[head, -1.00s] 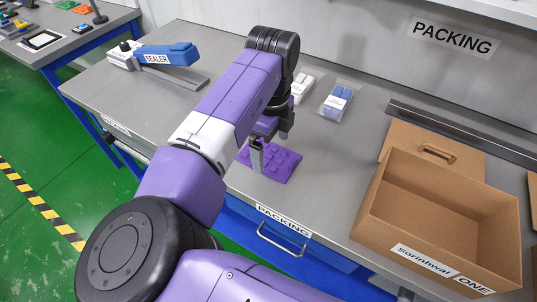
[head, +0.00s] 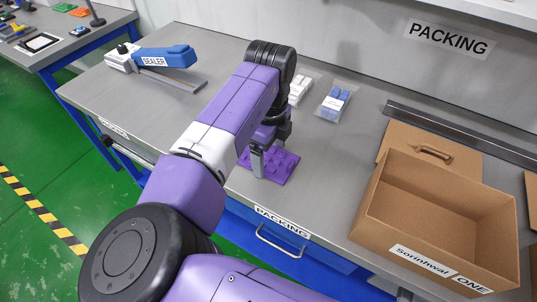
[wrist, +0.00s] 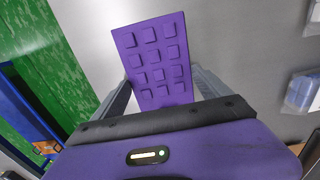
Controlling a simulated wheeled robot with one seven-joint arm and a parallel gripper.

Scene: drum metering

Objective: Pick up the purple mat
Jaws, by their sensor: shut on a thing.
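The purple mat (head: 283,168), a flat sheet with rows of raised square pads, lies at the front edge of the grey packing table. It also shows in the wrist view (wrist: 153,50), stretching away from between my fingers. My gripper (head: 268,160) is down at the mat, pointing at the table. In the wrist view my gripper (wrist: 163,88) has one finger against each side edge of the mat and is shut on it. The near end of the mat is hidden behind the gripper body. I cannot see a gap between mat and table.
An open cardboard box (head: 440,215) stands at the right of the table (head: 330,160). A clear bag with blue items (head: 334,103) and white items (head: 299,90) lie behind my gripper. A blue sealer (head: 165,57) stands at the back left. The table middle is clear.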

